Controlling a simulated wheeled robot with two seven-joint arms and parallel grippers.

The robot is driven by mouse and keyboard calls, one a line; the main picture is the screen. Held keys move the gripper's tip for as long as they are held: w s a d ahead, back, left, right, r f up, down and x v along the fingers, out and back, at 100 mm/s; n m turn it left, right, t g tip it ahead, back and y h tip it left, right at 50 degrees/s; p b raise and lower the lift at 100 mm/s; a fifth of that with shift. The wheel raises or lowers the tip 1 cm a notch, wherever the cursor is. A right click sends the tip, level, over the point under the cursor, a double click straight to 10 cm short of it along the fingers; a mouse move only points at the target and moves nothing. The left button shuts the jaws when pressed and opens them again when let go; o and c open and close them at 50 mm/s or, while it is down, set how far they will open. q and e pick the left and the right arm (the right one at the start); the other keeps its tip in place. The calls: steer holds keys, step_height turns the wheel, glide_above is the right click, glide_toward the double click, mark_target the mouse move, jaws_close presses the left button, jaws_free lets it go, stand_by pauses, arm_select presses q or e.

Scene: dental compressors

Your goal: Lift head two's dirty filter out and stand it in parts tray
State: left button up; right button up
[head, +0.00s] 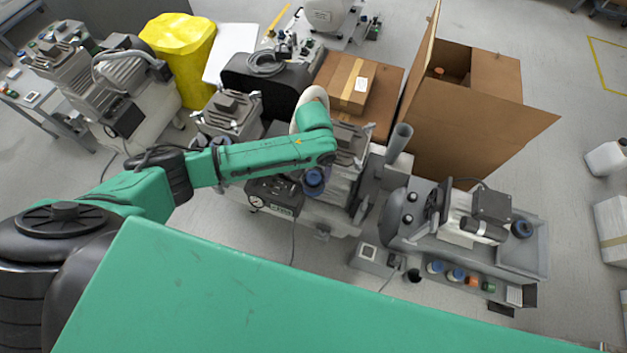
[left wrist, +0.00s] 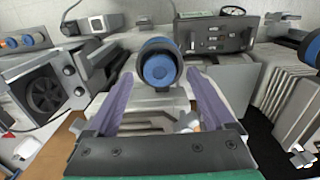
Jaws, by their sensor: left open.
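A round filter with a blue face and dark rim (left wrist: 158,68) sits on the compressor head straight ahead in the left wrist view. It also shows in the head view (head: 314,181), just below the end of my left arm. My left gripper (left wrist: 160,79) is open, its two purple fingers apart on either side of the filter; I cannot tell whether they touch it. In the head view the arm hides the fingers. A grey tray (head: 541,262) is at the right of the bench, but I cannot tell whether it is the parts tray. My right gripper is out of view.
A control box (left wrist: 215,35) stands beyond the filter. A row of blue, orange and green caps (head: 457,275) lies at the right. An open carton (head: 465,125) rises behind. A grey tube (head: 399,140) stands nearby.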

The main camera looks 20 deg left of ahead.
arm_select(q)
step_height(320, 180, down, 2)
jaws_close()
steer(key=shift+r, duration=0.15)
